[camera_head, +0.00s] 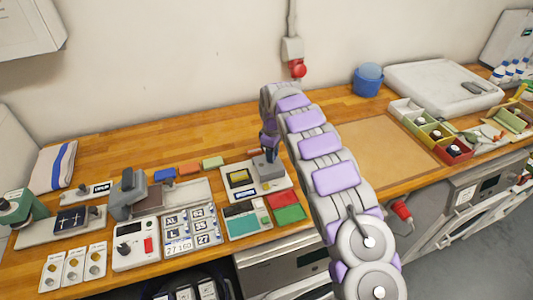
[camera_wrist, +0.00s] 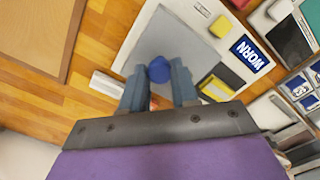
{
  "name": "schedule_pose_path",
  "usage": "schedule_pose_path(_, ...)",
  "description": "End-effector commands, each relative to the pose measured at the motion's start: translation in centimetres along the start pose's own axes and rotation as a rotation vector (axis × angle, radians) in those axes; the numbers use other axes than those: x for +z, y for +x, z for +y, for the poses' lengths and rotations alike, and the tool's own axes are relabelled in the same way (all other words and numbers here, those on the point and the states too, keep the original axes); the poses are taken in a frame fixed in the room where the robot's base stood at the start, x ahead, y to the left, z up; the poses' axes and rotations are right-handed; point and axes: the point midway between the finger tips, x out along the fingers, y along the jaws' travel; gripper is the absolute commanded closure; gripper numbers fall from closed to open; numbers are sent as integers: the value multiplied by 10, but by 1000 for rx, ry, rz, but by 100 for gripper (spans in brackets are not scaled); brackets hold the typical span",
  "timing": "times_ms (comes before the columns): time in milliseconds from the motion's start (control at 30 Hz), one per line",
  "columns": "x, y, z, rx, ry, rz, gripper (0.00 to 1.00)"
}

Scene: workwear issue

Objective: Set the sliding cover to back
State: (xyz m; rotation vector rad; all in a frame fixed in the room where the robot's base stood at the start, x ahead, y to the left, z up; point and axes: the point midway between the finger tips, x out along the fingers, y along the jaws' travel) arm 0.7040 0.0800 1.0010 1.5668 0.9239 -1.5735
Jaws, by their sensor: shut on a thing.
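The sliding cover is a flat grey plate (camera_wrist: 172,42) on a white panel (camera_wrist: 135,52) in the wrist view. A round blue knob (camera_wrist: 158,70) stands on the cover. My gripper (camera_wrist: 158,82) has one finger on each side of the knob and is shut on it. In the head view the cover (camera_head: 268,168) lies at the back right of the panel (camera_head: 275,187), and my gripper (camera_head: 270,154) reaches down onto it. The knob is mostly hidden there by the fingers. A dark blue WORN label (camera_wrist: 251,53) and a yellow-and-black window (camera_wrist: 217,86) lie beside the cover.
A tan mat (camera_head: 375,150) lies clear to the right, beyond my arm.

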Motion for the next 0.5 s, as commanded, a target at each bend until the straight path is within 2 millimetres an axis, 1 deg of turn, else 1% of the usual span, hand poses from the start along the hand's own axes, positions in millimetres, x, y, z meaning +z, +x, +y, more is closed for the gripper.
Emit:
schedule_pose_path(33,1,-2,3,9,3,4,100)
schedule_pose_path(100,1,-2,4,9,3,5,100)
schedule_pose_path(133,2,-2,4,8,3,5,69)
schedule_pose_path(367,2,-2,3,6,2,5,47)
schedule_pose_path(400,2,-2,2,5,2,4,46)
schedule_pose_path(500,0,-2,1,5,1,2,46)
